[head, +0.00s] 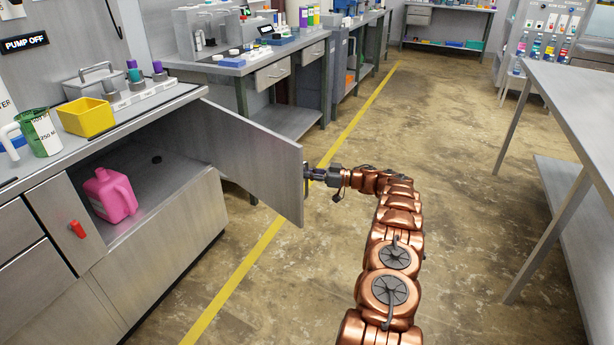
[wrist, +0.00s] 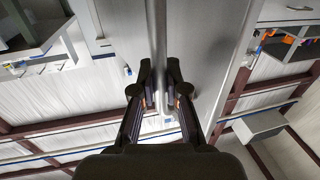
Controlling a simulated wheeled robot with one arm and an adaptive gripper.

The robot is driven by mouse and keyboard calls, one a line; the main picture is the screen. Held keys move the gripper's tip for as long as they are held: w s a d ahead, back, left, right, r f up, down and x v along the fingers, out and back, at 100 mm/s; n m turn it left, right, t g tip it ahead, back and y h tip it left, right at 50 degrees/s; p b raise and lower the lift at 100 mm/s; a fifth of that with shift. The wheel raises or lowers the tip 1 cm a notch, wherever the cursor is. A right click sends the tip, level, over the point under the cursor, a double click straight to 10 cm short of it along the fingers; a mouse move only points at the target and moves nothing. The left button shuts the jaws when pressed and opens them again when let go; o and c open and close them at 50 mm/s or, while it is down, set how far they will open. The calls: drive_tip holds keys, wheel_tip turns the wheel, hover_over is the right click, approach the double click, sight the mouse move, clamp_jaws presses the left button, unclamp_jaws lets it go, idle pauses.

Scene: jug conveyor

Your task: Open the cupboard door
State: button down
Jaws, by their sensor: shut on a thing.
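The grey cupboard door (head: 245,155) stands swung well out from the counter in the head view, so the cupboard interior (head: 150,190) shows. A pink jug (head: 110,195) stands inside on the cupboard floor. My gripper (head: 310,174) is at the outer edge of the door, on its right side. In the wrist view the gripper's fingers (wrist: 162,105) are closed around a vertical metal bar handle (wrist: 157,45) in front of the door panel (wrist: 205,50). The handle is mostly hidden by my gripper in the head view.
A yellow bin (head: 86,117) and a green-labelled jug (head: 38,132) stand on the counter above the cupboard. A workbench (head: 262,75) stands behind the door. A metal table (head: 575,95) is at the right. The floor between, with a yellow line, is clear.

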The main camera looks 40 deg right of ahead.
drive_tip(key=shift+d+r, duration=0.1)
drive_tip(key=shift+d, duration=0.05)
idle(0.4)
drive_tip(key=c, duration=1.2)
unclamp_jaws()
drive_tip(key=v, duration=1.2)
